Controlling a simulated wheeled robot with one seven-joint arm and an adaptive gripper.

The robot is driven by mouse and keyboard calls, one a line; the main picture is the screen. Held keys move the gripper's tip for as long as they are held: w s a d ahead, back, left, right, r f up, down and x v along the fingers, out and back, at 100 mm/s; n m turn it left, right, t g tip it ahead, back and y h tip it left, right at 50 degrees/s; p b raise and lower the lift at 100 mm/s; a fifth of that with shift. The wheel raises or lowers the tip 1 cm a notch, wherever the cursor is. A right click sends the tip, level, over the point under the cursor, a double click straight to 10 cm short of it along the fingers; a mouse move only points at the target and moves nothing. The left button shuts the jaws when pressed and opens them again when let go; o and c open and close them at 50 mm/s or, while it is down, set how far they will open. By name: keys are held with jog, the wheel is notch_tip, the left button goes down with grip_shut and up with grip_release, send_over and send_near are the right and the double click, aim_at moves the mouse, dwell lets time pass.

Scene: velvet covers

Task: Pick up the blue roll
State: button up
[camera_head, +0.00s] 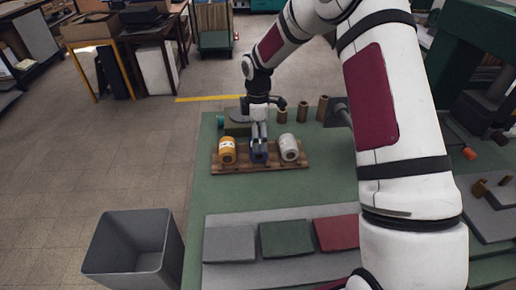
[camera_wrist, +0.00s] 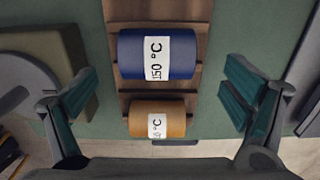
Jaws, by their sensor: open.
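The blue roll (camera_head: 259,152) lies in the middle of a wooden rack (camera_head: 205,172) on the green table, between a yellow roll and a white roll. In the wrist view the blue roll (camera_wrist: 132,55) carries a white label reading "150 °C". My gripper (camera_head: 259,136) is over the blue roll in the head view and hides part of it. In the wrist view my gripper (camera_wrist: 158,92) is open, with its fingers wide apart to the left and right. Nothing is between the fingertips that I can see to be held. Whether the fingers touch the roll cannot be told.
The yellow roll (camera_head: 227,150) and white roll (camera_head: 289,147) sit close on either side. Brown spools (camera_head: 302,112) stand behind. Grey, green and red cloth pads (camera_head: 285,238) lie in front. A grey bin (camera_head: 132,250) stands at the left.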

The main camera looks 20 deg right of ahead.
notch_tip(320, 180, down, 4)
jog(key=shift+w+f, duration=0.15)
jog(key=shift+d, duration=0.1)
jog(key=shift+c, duration=0.3)
jog(key=c, duration=1.3)
